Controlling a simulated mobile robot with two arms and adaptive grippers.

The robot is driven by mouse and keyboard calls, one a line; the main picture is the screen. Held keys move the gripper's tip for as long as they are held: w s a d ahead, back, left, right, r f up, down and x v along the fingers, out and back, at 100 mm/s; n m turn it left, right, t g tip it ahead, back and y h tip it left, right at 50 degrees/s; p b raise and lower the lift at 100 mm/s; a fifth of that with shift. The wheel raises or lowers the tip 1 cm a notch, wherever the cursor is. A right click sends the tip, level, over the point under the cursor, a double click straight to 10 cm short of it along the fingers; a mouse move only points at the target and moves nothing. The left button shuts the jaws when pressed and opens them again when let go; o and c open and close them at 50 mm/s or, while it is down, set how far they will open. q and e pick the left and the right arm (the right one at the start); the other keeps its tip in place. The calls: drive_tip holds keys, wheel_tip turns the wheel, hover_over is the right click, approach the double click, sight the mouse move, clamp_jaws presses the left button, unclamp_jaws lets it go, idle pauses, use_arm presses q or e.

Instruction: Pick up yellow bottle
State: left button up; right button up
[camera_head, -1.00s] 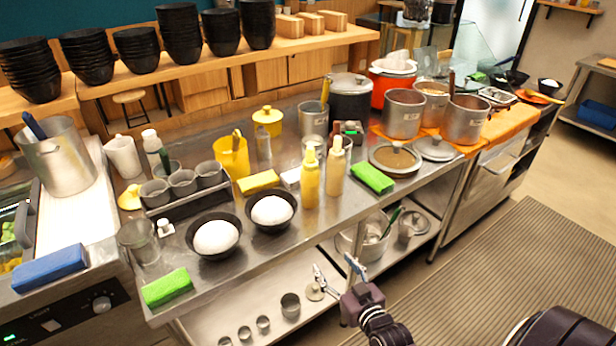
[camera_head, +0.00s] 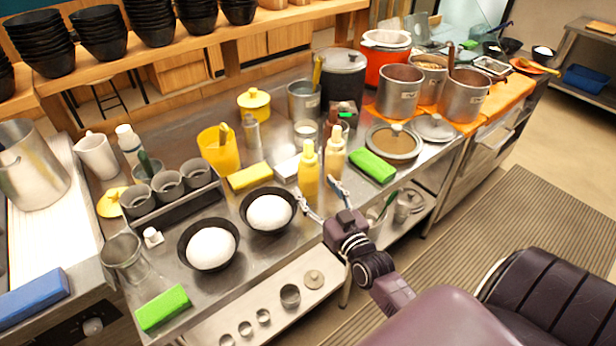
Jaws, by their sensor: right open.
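The yellow bottle (camera_head: 308,176) stands upright on the steel counter, its nozzle at the top, beside a paler cream-coloured bottle (camera_head: 335,157) on its right. My right gripper (camera_head: 316,187) is open and empty at the counter's front edge. Its two fingers point towards the yellow bottle, one low on its left side and one to its right, near the cream bottle's base. I cannot tell whether either finger touches a bottle. My left gripper is not in view.
Two black bowls with white mounds (camera_head: 211,248) (camera_head: 268,211) stand left of the gripper. A yellow sponge (camera_head: 250,177) and a green sponge (camera_head: 372,166) lie on either side of the bottles. Pots (camera_head: 400,92) stand at the right. A lower shelf (camera_head: 330,262) lies beneath.

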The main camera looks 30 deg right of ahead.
sight(314, 185)
drive_tip(key=w, duration=0.1)
drive_tip(key=w+p, duration=0.1)
drive_tip(key=w, duration=0.3)
drive_tip(key=shift+d, duration=0.4)
drive_tip(key=shift+w+f, duration=0.1)
drive_tip(key=shift+w, duration=0.1)
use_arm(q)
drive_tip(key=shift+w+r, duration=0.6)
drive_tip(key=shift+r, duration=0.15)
use_arm(e)
drive_tip(key=c, duration=0.9)
